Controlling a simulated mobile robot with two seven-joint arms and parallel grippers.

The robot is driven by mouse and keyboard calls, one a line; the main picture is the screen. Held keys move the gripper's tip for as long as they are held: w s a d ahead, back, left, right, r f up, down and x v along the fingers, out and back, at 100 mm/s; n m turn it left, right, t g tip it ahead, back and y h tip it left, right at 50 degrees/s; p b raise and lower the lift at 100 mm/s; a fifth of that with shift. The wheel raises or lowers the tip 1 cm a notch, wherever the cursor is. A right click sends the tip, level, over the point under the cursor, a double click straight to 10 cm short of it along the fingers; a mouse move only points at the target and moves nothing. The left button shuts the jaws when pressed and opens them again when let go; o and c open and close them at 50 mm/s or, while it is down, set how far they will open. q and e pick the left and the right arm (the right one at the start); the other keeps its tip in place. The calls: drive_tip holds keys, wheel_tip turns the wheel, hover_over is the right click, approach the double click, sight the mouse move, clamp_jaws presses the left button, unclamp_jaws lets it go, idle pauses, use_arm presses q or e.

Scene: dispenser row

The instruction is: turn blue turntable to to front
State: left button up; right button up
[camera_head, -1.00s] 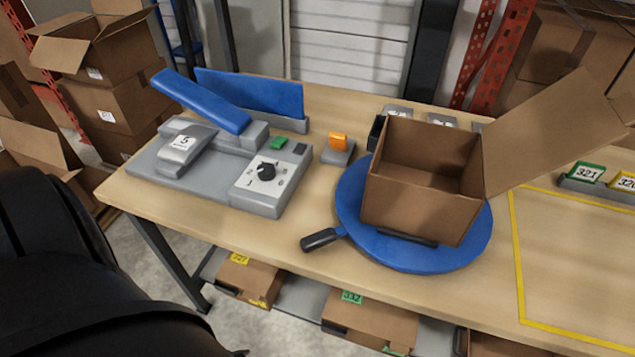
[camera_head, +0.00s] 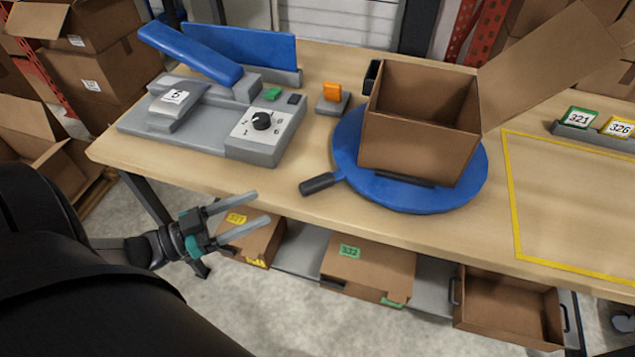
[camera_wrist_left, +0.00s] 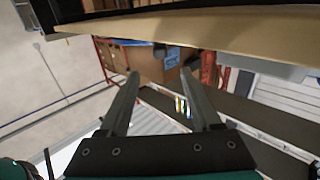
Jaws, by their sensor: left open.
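The blue turntable (camera_head: 456,195) is a round disc on the wooden table. Its black handle (camera_head: 319,184) sticks out to the left and slightly toward me. An open cardboard box (camera_head: 415,143) stands on the disc, with one large flap raised to the right. My left gripper (camera_head: 262,209) is open and empty, in front of the table edge, left of the handle and lower than it. In the left wrist view its two fingers (camera_wrist_left: 160,88) are apart with nothing between them. The right gripper does not show.
A grey dispenser (camera_head: 264,128) with a dial and blue parts stands on the table at left. An orange button block (camera_head: 332,92) sits behind the handle. Boxes on a shelf (camera_head: 303,262) lie under the table. A yellow outlined area (camera_head: 570,200) at right is bare.

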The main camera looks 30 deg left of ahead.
sight(300, 191)
use_arm(q)
drive_tip(key=b+x, duration=0.1)
drive_tip(key=x, duration=0.7)
drive_tip(key=shift+a+b, duration=0.1)
drive_tip(key=shift+b, duration=0.25)
drive_tip(key=b+x, duration=0.1)
drive_tip(key=x, duration=0.3)
drive_tip(key=shift+w, duration=0.35)
drive_tip(key=shift+x, duration=0.85)
drive_tip(key=shift+s, duration=0.1)
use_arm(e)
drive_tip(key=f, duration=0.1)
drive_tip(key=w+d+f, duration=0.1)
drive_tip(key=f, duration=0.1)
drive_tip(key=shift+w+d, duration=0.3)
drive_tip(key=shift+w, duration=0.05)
use_arm(q)
drive_tip(key=shift+c, duration=0.3)
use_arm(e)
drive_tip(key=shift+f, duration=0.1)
use_arm(q)
drive_tip(key=c, duration=0.5)
clamp_jaws()
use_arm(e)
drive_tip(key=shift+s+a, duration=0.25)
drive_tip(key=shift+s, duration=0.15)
